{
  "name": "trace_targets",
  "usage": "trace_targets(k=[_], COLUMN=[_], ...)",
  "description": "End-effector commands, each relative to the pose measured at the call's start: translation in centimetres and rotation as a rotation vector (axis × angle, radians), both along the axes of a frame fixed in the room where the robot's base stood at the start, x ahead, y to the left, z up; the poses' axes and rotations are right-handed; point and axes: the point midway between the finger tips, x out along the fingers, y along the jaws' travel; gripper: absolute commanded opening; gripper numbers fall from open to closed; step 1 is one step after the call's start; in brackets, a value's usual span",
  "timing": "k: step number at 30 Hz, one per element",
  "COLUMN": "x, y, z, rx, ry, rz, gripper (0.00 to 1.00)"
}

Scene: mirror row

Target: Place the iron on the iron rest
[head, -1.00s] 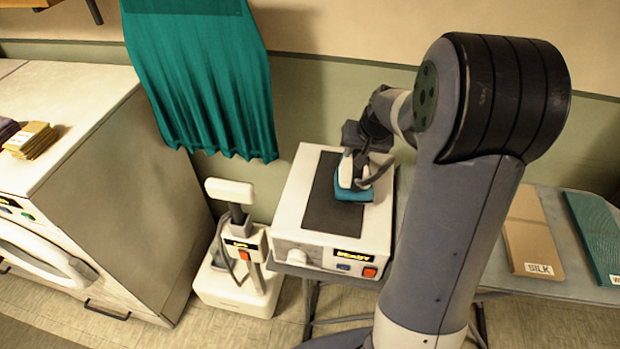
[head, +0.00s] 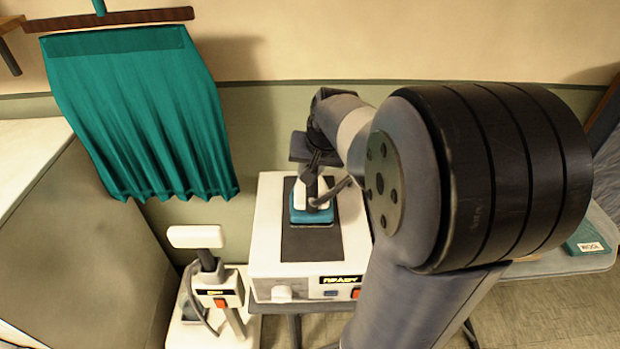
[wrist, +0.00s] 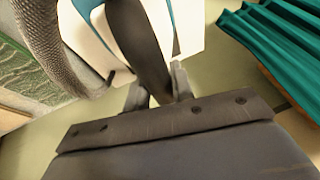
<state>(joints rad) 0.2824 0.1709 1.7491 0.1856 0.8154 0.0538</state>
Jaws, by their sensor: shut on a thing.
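The iron (head: 299,216), white with a teal lower part, is over the dark pad on top of the white box (head: 264,225), which seems to be the iron rest. My gripper (head: 318,192) is shut on the iron's dark handle. The iron looks level and lies within the pad's width, towards its back half. I cannot tell whether its sole touches the pad. In the wrist view the dark handle (wrist: 138,38) passes between the fingers, with white and teal parts of the iron (wrist: 188,25) behind it. The cord shows large at the left.
A teal cloth (head: 140,120) hangs from a rail at the back left. A white steamer-like device (head: 215,285) stands left of the box, close to it. A cabinet (head: 70,240) is at far left. My arm hides much of the table at right.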

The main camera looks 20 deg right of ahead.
Motion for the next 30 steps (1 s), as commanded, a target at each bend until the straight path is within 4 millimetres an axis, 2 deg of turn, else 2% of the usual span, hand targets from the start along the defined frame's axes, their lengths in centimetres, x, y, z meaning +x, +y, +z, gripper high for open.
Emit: trace_targets(k=[3, 11, 18, 30], x=[0.1, 0.1, 0.1, 0.2], y=[0.0, 0.0, 0.0, 0.0], z=[-1.8, -3.8, -6.6, -7.2], rx=[0.001, 0.0, -0.001, -0.002], ry=[-0.001, -0.005, -0.004, -0.007], rz=[-0.001, 0.0, 0.0, -0.001], gripper=[0.0, 0.0, 0.0, 0.0])
